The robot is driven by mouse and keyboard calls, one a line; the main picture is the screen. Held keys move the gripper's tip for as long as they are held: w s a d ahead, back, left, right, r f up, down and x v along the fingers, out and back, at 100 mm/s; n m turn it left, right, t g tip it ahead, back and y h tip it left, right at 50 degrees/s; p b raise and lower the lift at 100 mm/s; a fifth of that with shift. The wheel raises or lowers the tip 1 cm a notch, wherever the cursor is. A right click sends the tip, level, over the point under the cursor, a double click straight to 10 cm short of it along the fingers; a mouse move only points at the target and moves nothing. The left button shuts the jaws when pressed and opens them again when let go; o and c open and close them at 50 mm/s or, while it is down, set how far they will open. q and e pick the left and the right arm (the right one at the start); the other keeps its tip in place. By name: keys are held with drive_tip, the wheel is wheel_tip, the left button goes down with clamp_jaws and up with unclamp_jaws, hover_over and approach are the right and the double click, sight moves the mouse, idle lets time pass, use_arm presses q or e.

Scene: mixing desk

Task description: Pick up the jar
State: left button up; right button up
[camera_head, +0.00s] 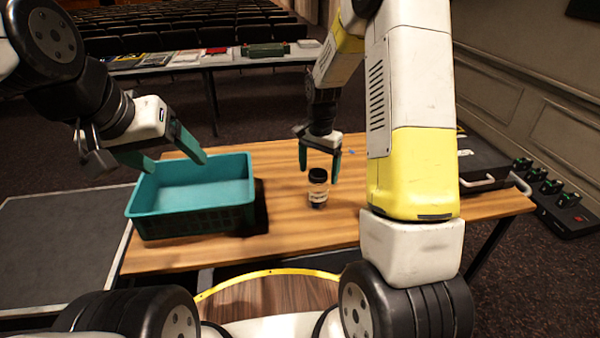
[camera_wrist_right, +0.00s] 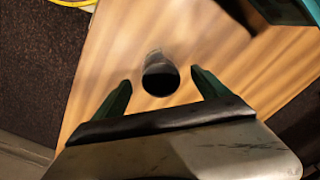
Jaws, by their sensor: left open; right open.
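The jar (camera_head: 318,190) is small, with a black lid and a pale label, and stands upright on the wooden table (camera_head: 290,235). My right gripper (camera_head: 318,178) is open above and just behind the jar in the head view. In the right wrist view the jar's dark lid (camera_wrist_right: 160,78) lies ahead of and between the two green fingers of the right gripper (camera_wrist_right: 160,90), apart from both. My left gripper (camera_head: 178,165) is open and empty above the teal crate's back left edge.
The teal crate (camera_head: 195,222) stands empty on the table's left part. A black case (camera_head: 485,165) lies at the right end, partly behind my right arm. The table is clear around the jar. Another table (camera_head: 215,62) with several items and rows of seats are behind.

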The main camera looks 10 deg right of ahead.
sight(317, 190)
drive_tip(key=shift+w+a+f, duration=0.1)
drive_tip(key=shift+w+f, duration=0.05)
drive_tip(key=shift+f, duration=0.65)
wheel_tip(317, 190, down, 7)
drive_tip(key=shift+r, duration=0.1)
drive_tip(key=c, duration=1.6)
